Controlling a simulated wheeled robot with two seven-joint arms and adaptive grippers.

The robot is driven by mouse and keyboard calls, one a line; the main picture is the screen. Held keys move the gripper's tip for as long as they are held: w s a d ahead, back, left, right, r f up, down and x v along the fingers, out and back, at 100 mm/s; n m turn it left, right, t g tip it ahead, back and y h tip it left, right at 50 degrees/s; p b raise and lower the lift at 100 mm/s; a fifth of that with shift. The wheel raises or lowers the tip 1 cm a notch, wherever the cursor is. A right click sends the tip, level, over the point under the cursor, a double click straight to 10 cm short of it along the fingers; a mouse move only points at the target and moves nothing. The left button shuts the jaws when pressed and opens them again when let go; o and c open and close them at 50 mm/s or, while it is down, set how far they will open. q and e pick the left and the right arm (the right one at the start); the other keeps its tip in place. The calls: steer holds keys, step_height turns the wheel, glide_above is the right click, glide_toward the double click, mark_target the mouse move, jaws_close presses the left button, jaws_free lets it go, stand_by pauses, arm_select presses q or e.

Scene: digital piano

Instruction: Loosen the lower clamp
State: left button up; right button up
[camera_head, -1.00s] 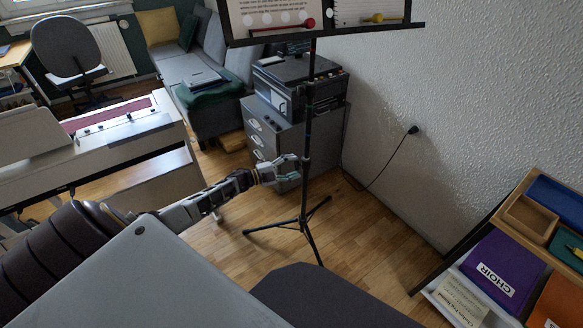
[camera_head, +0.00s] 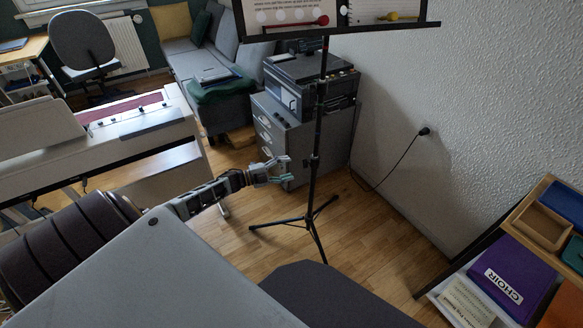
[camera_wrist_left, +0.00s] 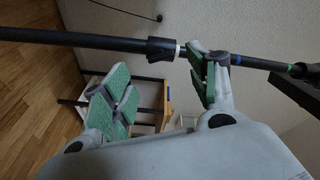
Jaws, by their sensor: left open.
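The black music stand (camera_head: 312,195) stands upright on its tripod legs in the middle of the head view. Its lower clamp (camera_head: 315,161) is a dark collar partway up the pole. In the left wrist view the collar (camera_wrist_left: 160,47) lies across the top, with a pale ring at its right end. My left gripper (camera_head: 287,168) is open and empty, left of the pole at about clamp height, with a gap between them. In the wrist view its green-padded fingers (camera_wrist_left: 160,80) are spread below and right of the collar. My right gripper is not in view.
A grey drawer cabinet (camera_head: 283,140) with a printer (camera_head: 305,82) stands behind the pole. The stand's desk (camera_head: 400,29) holds sheets above. A shelf with a purple choir folder (camera_head: 510,275) is at right. A digital piano (camera_head: 100,150) is at left.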

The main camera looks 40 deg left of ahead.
arm_select(q)
steer(key=shift+v, duration=2.85)
